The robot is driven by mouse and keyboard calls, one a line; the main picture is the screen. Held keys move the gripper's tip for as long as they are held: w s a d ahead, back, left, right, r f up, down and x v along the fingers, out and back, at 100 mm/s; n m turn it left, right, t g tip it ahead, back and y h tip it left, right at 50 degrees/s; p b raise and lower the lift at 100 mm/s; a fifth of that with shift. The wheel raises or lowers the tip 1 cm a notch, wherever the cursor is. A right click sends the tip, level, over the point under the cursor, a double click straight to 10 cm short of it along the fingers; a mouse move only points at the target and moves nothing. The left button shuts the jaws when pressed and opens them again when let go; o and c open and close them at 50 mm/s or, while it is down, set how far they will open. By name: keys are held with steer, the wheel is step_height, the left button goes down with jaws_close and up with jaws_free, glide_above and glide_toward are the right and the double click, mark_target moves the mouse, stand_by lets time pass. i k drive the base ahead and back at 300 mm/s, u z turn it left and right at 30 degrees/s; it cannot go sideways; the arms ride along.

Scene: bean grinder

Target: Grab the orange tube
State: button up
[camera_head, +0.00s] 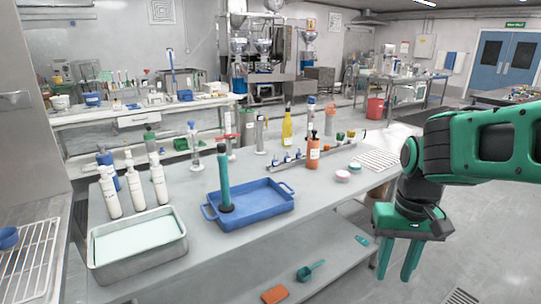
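An orange tube-shaped container (313,154) with a pale label and a dark narrow top stands upright on the grey table (160,235), near its right half. My gripper (396,276) hangs at the right of the picture, in front of the table's right end and apart from the orange container. Its two green fingers point down with a gap between them; it is open and empty.
A blue tray (258,219) with a teal tube (224,176) at its left end lies left of the orange container. Pink (342,176) and teal (354,167) round pieces sit close to its right.

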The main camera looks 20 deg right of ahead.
mark_target(313, 149)
steer(key=z, duration=0.2)
steer(key=i, duration=1.1)
steer(key=z, duration=0.6)
